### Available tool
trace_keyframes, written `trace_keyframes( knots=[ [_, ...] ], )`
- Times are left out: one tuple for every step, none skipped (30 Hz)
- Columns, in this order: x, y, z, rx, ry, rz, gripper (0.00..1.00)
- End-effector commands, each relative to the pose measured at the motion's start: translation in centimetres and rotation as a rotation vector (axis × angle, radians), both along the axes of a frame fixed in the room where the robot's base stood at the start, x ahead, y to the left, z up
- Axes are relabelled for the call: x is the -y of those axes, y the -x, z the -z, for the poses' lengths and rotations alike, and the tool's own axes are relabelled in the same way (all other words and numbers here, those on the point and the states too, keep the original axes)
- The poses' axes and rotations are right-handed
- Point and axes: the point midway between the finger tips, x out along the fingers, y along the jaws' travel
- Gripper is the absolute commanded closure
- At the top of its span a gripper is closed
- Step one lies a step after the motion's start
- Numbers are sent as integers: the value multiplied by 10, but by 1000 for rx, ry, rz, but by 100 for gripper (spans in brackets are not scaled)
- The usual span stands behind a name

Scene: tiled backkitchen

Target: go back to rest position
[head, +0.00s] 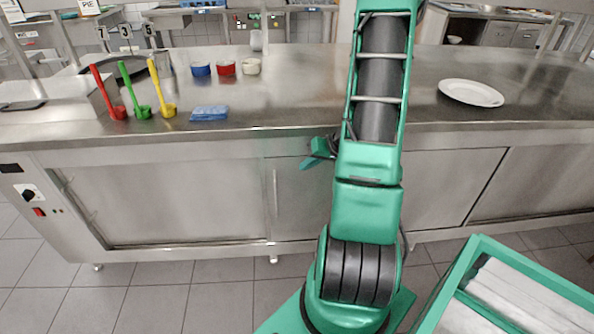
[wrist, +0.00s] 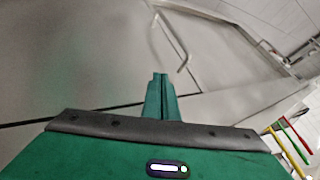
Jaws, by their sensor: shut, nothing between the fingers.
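My gripper (wrist: 160,80) is shut and empty in the wrist view, its green fingers together at the middle. In the head view, part of my gripper (head: 308,163) shows just left of my green arm, in front of the counter's front edge, at cabinet height. The rest of it is hidden behind my arm. It touches nothing that I can see.
The steel counter (head: 300,97) spans the view. On it stand red (head: 107,92), green (head: 133,90) and yellow (head: 160,88) ladles, a blue sponge (head: 209,113), small blue, red and cream bowls, and a white plate (head: 471,93). Cabinet doors (head: 160,200) lie below.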

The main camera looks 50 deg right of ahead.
Motion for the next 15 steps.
trace_keyframes(
  knots=[
    [1, 3, -5, 1, 1, 1, 100],
    [1, 5, -6, 1, 1, 1, 100],
    [2, 7, -9, 0, 1, 1, 100],
    [2, 8, -10, 0, 1, 1, 100],
    [2, 9, -11, -1, 1, 0, 100],
    [2, 10, -12, -1, 1, 0, 100],
    [2, 11, -12, -1, 1, 0, 100],
    [2, 11, -12, -1, 1, 0, 100],
    [2, 11, -12, -1, 0, 0, 100],
    [2, 11, -12, -1, 0, 0, 100],
    [2, 11, -12, -1, 0, 0, 100],
    [2, 11, -12, -1, 0, 0, 100],
    [2, 11, -12, -1, 0, 0, 100],
    [2, 11, -12, -1, 0, 0, 100],
    [1, 11, -13, -3, 1, -4, 100]
  ],
)
